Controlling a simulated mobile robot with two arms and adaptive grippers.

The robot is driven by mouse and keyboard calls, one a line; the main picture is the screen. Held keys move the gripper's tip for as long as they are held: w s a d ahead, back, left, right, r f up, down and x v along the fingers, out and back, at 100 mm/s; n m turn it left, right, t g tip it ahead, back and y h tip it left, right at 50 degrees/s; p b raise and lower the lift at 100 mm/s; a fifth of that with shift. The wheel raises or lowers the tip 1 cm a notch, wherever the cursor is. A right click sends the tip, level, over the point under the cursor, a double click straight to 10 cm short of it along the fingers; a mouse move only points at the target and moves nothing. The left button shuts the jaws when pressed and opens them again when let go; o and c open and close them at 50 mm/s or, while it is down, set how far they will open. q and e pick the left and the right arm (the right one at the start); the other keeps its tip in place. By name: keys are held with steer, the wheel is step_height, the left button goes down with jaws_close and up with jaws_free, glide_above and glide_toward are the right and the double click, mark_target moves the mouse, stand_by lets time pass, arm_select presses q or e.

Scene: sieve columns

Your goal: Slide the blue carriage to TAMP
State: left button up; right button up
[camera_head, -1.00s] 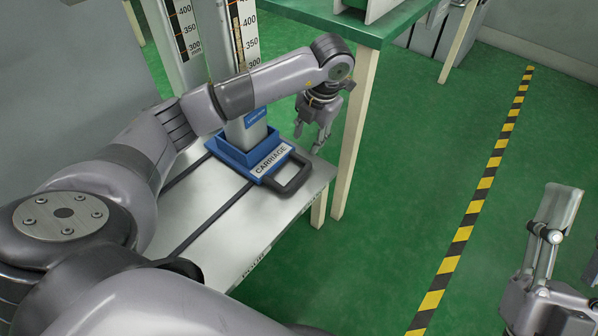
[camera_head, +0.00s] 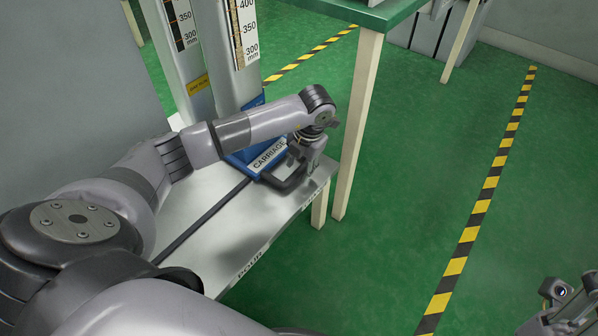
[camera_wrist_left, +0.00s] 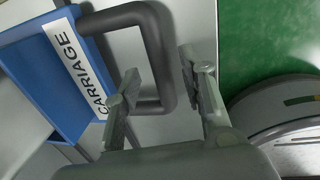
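The blue carriage (camera_head: 239,164), with its white CARRIAGE label, sits at the right part of the rail on the grey bench top (camera_head: 222,222). Its dark loop handle (camera_head: 284,184) points toward the bench's front edge. My left gripper (camera_head: 305,158) is down at the handle. In the left wrist view the gripper (camera_wrist_left: 160,68) is open, one finger inside the handle loop and one outside, with gaps to the bar. The carriage (camera_wrist_left: 45,75) is on the left there. A POUR marking (camera_head: 251,264) is on the front edge; another marking near the handle is unreadable. My right gripper (camera_head: 568,296) shows partly at lower right.
A clear scaled column (camera_head: 240,40) rises behind my left arm, with another scale beside it. A green-topped table (camera_head: 365,12) with a pale leg (camera_head: 358,110) stands just right of the bench. Green floor with striped tape (camera_head: 480,205) is open further right.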

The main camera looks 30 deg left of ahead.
arm_select(q)
steer(key=shift+a+f, duration=0.15)
steer(key=shift+f, duration=0.5)
steer(key=shift+c, duration=0.4)
jaws_close()
